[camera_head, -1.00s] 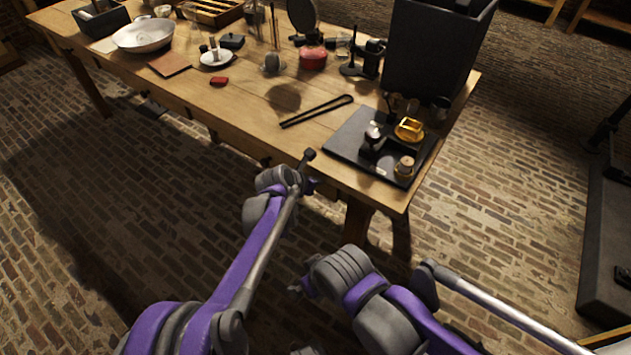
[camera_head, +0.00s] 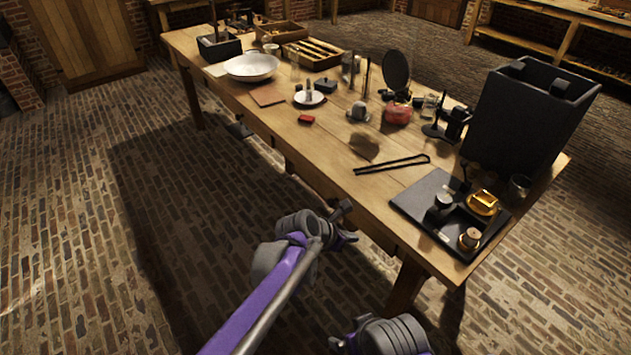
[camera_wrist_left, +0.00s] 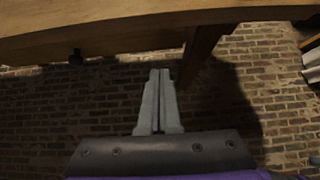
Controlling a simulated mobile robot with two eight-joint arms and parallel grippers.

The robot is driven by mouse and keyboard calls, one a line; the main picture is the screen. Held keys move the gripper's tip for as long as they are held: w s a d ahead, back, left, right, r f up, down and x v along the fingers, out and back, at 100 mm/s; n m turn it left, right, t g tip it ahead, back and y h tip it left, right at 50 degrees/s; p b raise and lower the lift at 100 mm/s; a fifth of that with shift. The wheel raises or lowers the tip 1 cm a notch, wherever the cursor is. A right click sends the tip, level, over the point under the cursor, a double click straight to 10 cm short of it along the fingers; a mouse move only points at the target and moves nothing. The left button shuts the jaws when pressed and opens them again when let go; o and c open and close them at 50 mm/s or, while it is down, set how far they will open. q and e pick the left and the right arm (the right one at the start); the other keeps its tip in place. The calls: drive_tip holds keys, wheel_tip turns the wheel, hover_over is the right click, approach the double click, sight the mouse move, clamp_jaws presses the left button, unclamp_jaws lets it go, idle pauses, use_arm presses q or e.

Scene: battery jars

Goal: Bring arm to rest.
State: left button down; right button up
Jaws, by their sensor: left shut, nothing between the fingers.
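My left gripper (camera_head: 340,212) is at the front edge of the wooden table (camera_head: 330,170), in front of its near side and apart from anything on it. In the left wrist view its two grey fingers (camera_wrist_left: 160,78) are together with nothing between them, and the underside edge of the table (camera_wrist_left: 110,40) and a table leg show beyond. My right arm shows only in part at the bottom of the head view; its fingers cannot be made out there.
On the table are a black tray (camera_head: 415,200) with small jars, black tongs (camera_head: 392,164), a large dark box (camera_head: 525,115), a white bowl (camera_head: 251,68) and a red lidded pot (camera_head: 397,114). The brick floor (camera_head: 90,270) left of my arm is clear.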

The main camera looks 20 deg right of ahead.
use_arm(q)
drive_tip(key=s+a+r+m+t+y, duration=0.1)
drive_tip(key=s+a+m, duration=0.15)
drive_tip(key=a, duration=0.55)
drive_tip(key=s+a+r+m+y, duration=0.15)
drive_tip(key=a+m, duration=0.25)
drive_tip(key=a, duration=0.5)
drive_tip(key=s+a+r+m+t+y, duration=0.15)
drive_tip(key=a+m, duration=0.25)
drive_tip(key=a, duration=0.4)
drive_tip(key=s+a+f+m+y, duration=0.2)
drive_tip(key=s+a+m, duration=0.3)
drive_tip(key=s+a, duration=0.4)
drive_tip(key=s+a+f+m+y, duration=0.3)
drive_tip(key=s+a+m, duration=0.3)
drive_tip(key=s+a, duration=0.3)
drive_tip(key=w+r+p, duration=0.1)
drive_tip(key=r+p, duration=0.5)
drive_tip(key=r, duration=0.1)
drive_tip(key=w+a+r+p, duration=0.1)
drive_tip(key=w+r+p, duration=0.1)
drive_tip(key=r+p, duration=0.5)
drive_tip(key=shift+w+a+r, duration=0.2)
drive_tip(key=shift+w+r, duration=0.05)
drive_tip(key=shift+r, duration=0.35)
use_arm(e)
wheel_tip(320, 180, up, 15)
drive_tip(key=w, duration=0.2)
drive_tip(key=shift+w+t, duration=0.15)
drive_tip(key=shift+t, duration=0.15)
